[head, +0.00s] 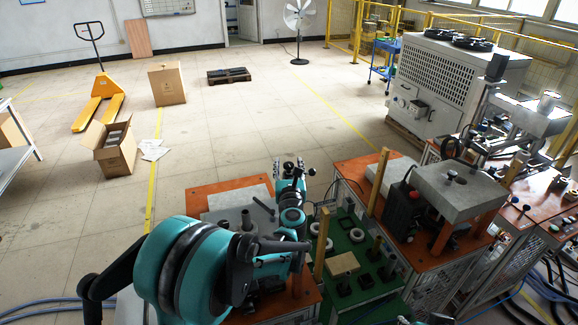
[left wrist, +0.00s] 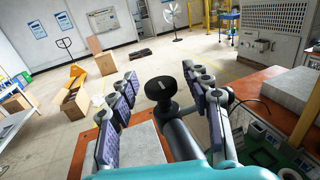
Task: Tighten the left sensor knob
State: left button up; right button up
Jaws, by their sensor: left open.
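My left gripper (head: 294,166) reaches out over the orange-topped bench, its fingers apart. In the left wrist view the open gripper (left wrist: 165,88) has one padded finger on each side of the picture. A black round knob (left wrist: 160,90) on a thick grey cylinder shows between the fingers, with gaps to both. Its lower part is hidden by my gripper. I cannot tell if this is the left sensor knob, and I cannot make it out surely in the head view. My right gripper is not in view.
A green bench section (head: 357,268) with white rings and posts lies right of the gripper. Beyond it stands a machine with a grey block (head: 460,190) on top. A yellow post (head: 378,180) rises between them.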

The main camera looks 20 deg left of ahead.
pick_arm(q)
jog(key=shift+w, duration=0.1)
grip_shut()
jog(key=shift+a+m+h, duration=0.15)
jog(key=shift+m+h, duration=0.35)
jog(key=shift+h, duration=0.6)
grip_release()
